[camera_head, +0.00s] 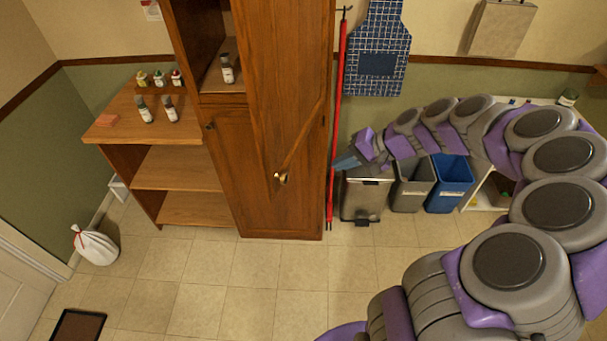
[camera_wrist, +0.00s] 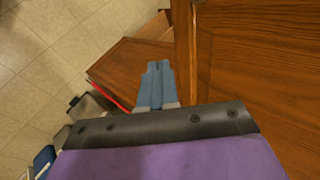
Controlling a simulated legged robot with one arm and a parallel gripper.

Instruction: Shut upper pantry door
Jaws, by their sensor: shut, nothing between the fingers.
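The brown wooden pantry stands at the middle of the head view. Its upper door (camera_head: 285,70) is open and swung out toward the camera, with a round brass knob (camera_head: 282,178) near its low corner. The shelf space behind it shows at left. The lower door (camera_head: 238,170) looks closed. My gripper (camera_head: 345,162) is right of the pantry, empty, its blue fingers together. In the wrist view the fingers (camera_wrist: 158,68) point up the picture, and a large wooden panel (camera_wrist: 245,55), which looks like the upper door, is to their right. I see no clear contact.
A red pole (camera_head: 339,120) stands along the pantry's right side. A steel bin (camera_head: 368,195), a grey bin (camera_head: 412,185) and a blue bin (camera_head: 452,183) stand below my arm. Small bottles sit on the side shelf (camera_head: 120,115) at left. The tiled floor in front is open.

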